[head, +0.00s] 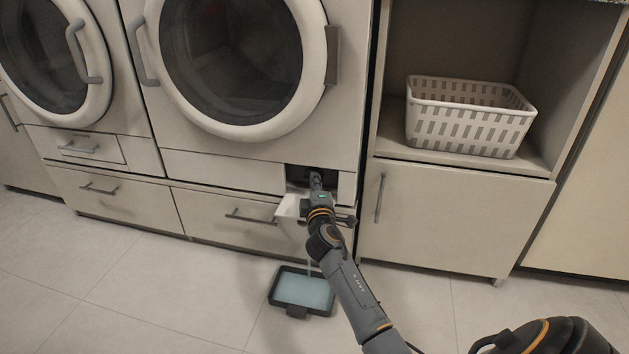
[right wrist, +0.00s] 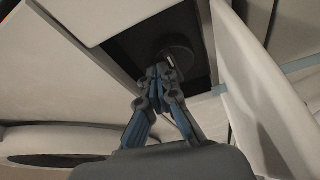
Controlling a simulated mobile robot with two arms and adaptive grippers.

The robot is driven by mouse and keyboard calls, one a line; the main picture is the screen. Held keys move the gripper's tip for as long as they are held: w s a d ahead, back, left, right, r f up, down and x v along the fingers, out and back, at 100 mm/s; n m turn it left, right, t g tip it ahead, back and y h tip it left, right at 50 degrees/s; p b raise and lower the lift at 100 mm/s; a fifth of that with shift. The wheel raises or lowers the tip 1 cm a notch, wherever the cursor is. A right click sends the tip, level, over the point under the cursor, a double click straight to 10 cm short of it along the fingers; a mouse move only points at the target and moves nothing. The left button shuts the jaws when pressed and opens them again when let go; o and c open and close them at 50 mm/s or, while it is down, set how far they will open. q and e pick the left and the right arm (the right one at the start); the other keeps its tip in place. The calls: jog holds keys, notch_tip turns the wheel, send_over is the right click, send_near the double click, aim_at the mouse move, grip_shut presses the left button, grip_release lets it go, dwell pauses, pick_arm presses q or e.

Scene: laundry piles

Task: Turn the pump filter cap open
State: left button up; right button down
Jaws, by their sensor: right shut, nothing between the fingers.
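The pump filter cap (right wrist: 178,54) is a dark round cap inside a dark square recess, seen in the right wrist view. A thin lighter ridge shows on it. In the head view the recess (head: 295,174) is at the lower right of the middle washer, and my gripper hides the cap. My right gripper (head: 316,180) reaches into the recess. In the right wrist view its fingertips (right wrist: 161,72) are shut together with nothing between them, just in front of the cap's ridge; I cannot tell whether they touch. My left gripper is out of view.
The white filter flap (head: 290,208) hangs open beside my right gripper. A dark tray (head: 291,311) of bluish water lies on the floor below, with a thin stream (head: 309,265) above it. A white basket (head: 470,117) sits on the shelf at right. The left floor is clear.

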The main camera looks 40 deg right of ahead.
jog(key=shift+f, duration=0.15)
dwell(0.4)
jog(key=shift+s, duration=0.15)
